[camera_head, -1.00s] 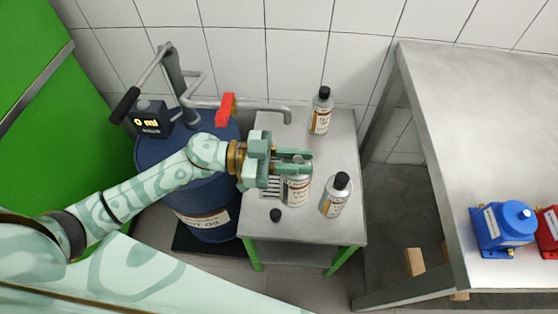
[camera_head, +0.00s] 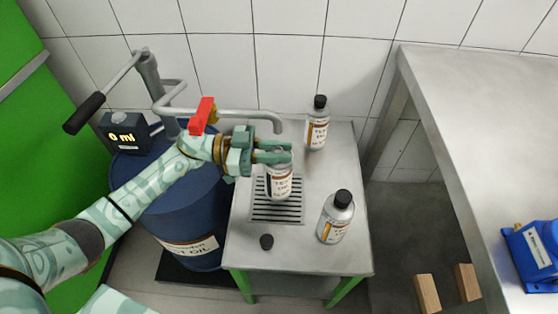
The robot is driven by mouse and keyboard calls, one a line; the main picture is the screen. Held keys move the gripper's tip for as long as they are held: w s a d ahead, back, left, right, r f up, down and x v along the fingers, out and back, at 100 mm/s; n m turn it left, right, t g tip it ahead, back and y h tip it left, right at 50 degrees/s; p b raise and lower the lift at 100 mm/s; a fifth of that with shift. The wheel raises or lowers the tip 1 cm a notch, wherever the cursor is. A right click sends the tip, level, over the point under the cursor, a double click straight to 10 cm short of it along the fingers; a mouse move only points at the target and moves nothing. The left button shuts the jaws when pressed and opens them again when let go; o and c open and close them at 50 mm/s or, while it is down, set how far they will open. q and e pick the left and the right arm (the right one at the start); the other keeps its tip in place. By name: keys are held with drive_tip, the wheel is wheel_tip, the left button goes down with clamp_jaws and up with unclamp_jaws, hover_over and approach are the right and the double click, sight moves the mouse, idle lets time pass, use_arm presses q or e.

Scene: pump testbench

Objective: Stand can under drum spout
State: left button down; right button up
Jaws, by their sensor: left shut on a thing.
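My left gripper (camera_head: 272,152) is shut on a silver can (camera_head: 279,184) with a white label, around its upper part. The can is upright over the slotted drip grate (camera_head: 276,212) on the small steel table; I cannot tell whether its base touches the grate. The drum spout (camera_head: 277,123) bends down just behind and above the gripper, and the can's top is hidden by the fingers. The blue drum (camera_head: 190,225) stands left of the table, with a red valve handle (camera_head: 203,115) on the spout pipe. My right gripper is not in view.
Two capped cans stand on the small table (camera_head: 300,258), one at the back (camera_head: 318,124) and one at the front right (camera_head: 336,217). A black cap (camera_head: 267,241) lies at the front left. A meter (camera_head: 124,134) reads 0 ml. A steel bench (camera_head: 490,120) is at right.

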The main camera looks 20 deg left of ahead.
use_arm(q)
drive_tip(key=f, duration=0.1)
drive_tip(key=f+b, duration=0.2)
drive_tip(key=shift+w+a+f, duration=0.1)
drive_tip(key=shift+w+f, duration=0.15)
drive_tip(key=c, duration=1.3)
unclamp_jaws()
drive_tip(key=shift+f, duration=0.15)
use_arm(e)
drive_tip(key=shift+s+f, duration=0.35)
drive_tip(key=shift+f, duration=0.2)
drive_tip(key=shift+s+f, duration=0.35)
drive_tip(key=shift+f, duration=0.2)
use_arm(q)
drive_tip(key=v, duration=1.2)
drive_tip(key=shift+p, duration=0.35)
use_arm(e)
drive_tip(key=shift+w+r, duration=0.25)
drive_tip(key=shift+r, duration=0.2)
